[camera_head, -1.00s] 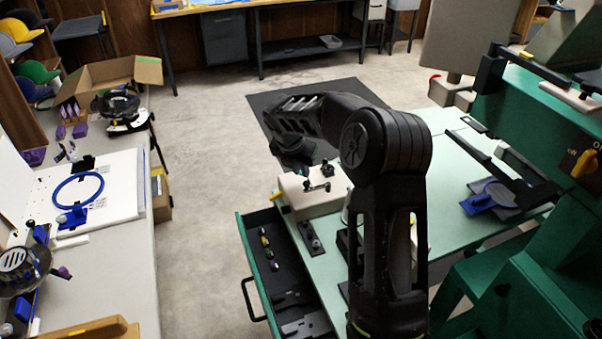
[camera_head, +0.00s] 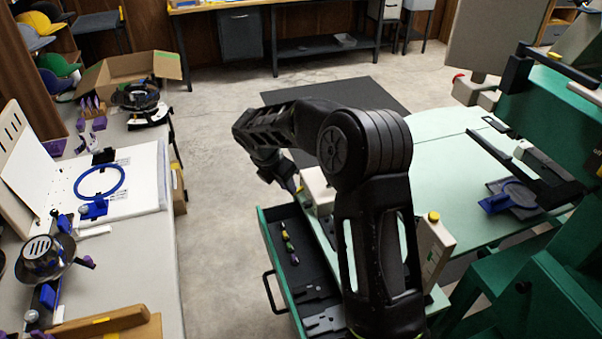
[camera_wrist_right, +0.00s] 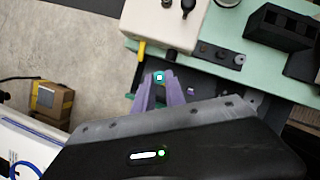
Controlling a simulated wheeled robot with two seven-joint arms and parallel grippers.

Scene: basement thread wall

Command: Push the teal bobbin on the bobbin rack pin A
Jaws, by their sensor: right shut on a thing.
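My right gripper (camera_wrist_right: 160,88) is shut on the teal bobbin (camera_wrist_right: 159,76), which shows as a small teal-and-white piece between the purple fingertips in the right wrist view. In the head view my right arm reaches left and bends down, with the gripper end (camera_head: 285,174) partly hidden by the arm, over the green table's left edge. A dark strip with several small knobs (camera_wrist_right: 218,55), probably the bobbin rack, lies on the table beyond the fingers. The bobbin is apart from it. I cannot tell which pin is A. My left gripper is not in view.
An open drawer (camera_head: 272,255) below the table edge holds several small coloured pieces (camera_head: 287,240). A cream block (camera_wrist_right: 165,22) with a yellow piece stands beside the strip. A black slotted block (camera_wrist_right: 280,27) is at right. The green machine (camera_head: 545,120) bounds the right side.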

